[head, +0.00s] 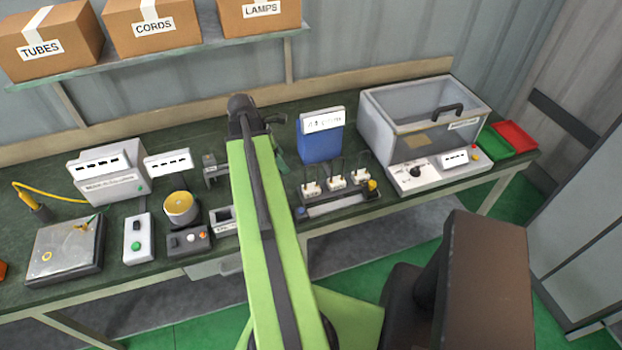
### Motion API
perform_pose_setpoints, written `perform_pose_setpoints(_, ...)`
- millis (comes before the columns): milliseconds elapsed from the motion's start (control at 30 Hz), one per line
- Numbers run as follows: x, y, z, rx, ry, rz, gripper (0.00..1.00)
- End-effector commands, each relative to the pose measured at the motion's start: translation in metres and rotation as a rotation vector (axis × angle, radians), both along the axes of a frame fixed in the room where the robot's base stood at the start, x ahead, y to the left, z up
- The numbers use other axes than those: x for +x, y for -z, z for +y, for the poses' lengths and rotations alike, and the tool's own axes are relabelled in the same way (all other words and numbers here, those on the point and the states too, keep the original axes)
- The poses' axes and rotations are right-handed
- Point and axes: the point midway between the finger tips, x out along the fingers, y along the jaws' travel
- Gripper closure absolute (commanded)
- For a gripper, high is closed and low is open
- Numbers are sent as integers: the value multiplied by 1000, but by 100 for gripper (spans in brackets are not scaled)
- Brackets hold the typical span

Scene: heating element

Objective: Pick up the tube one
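My green arm reaches up the middle of the view over the bench. My gripper (272,121) is at its far dark end, small and partly hidden by the arm, so I cannot tell whether it is open or shut. A pale grey tube-like bar (338,205) lies along the front of a dark rack, with a blue end at left and a yellow knob near its right. Three white connectors (335,181) with upright pins stand behind it. I cannot tell for sure which thing is tube one; no such label is readable.
A blue container (320,143) stands behind the rack. A clear-lidded box (424,120) with a control panel and green (497,141) and red (516,136) trays are at right. Several instruments crowd the bench's left. A shelf (160,58) with labelled cartons hangs above.

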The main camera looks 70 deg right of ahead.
Motion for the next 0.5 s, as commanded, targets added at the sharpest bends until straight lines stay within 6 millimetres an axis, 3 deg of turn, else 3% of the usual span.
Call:
perform_pose_setpoints(100,-16,-4,-10,8,-18,19,35)
perform_pose_setpoints(267,-17,3,-10,8,-21,21,35)
perform_pose_setpoints(500,-27,47,-19,8,-21,19,35)
